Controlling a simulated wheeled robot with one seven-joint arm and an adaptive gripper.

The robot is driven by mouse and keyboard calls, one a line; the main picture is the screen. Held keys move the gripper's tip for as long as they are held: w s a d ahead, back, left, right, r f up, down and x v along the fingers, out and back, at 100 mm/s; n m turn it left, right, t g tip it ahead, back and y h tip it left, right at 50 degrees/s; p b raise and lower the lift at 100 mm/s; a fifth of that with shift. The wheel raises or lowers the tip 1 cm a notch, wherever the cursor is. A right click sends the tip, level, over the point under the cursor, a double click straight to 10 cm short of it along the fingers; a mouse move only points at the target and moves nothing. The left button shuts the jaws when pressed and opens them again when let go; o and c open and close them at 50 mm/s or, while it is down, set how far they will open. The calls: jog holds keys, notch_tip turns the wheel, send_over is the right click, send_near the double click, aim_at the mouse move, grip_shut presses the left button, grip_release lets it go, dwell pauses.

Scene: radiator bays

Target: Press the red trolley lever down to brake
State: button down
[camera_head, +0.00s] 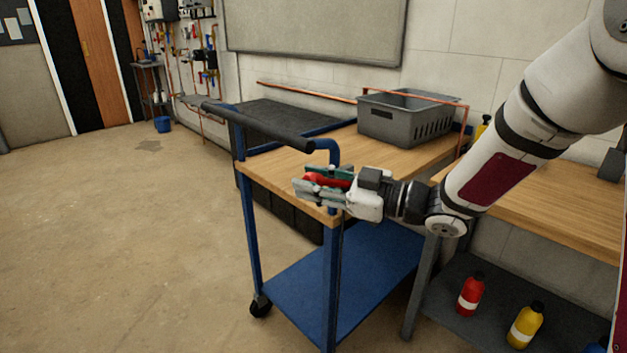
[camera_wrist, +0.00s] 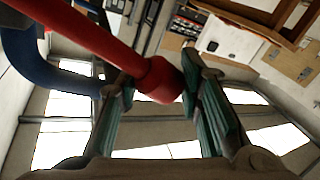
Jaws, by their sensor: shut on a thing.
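The red lever (camera_head: 328,180) is at the handle end of the blue trolley (camera_head: 334,270), near its front right corner post. My gripper (camera_head: 306,187) is at the lever, its green-padded fingers to either side of the red part. In the wrist view the lever (camera_wrist: 90,32) runs in from the upper left and ends in a red knob (camera_wrist: 158,82) between the fingertips. My gripper is shut on this knob end. In the head view my fingers hide part of the lever, so its exact tilt is hard to tell.
The trolley's black push bar (camera_head: 262,130) and blue handle bend (camera_head: 329,148) are close to my gripper. A grey crate (camera_head: 392,128) stands on the trolley's wooden top. A workbench (camera_head: 560,200) with bottles below stands at right. The floor at left is clear.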

jog(key=shift+f, duration=0.15)
jog(key=shift+s+a+f+n+h+b, duration=0.1)
jog(key=shift+a+f+n+h+b, duration=0.05)
jog(key=shift+f+n+b, duration=0.25)
jog(key=shift+s+a+f+n+h+b, duration=0.1)
jog(key=shift+f+n+h+b, duration=0.05)
jog(key=shift+f+n+b, duration=0.2)
notch_tip(320, 180, down, 9)
jog(key=n+h+b, duration=0.3)
jog(key=n+b, duration=0.3)
jog(key=b, duration=0.2)
jog(key=shift+w+d, duration=0.15)
jog(key=shift+d, duration=0.1)
jog(key=shift+n, duration=0.35)
jog(key=c, duration=1.1)
grip_release()
jog(key=v, duration=1.2)
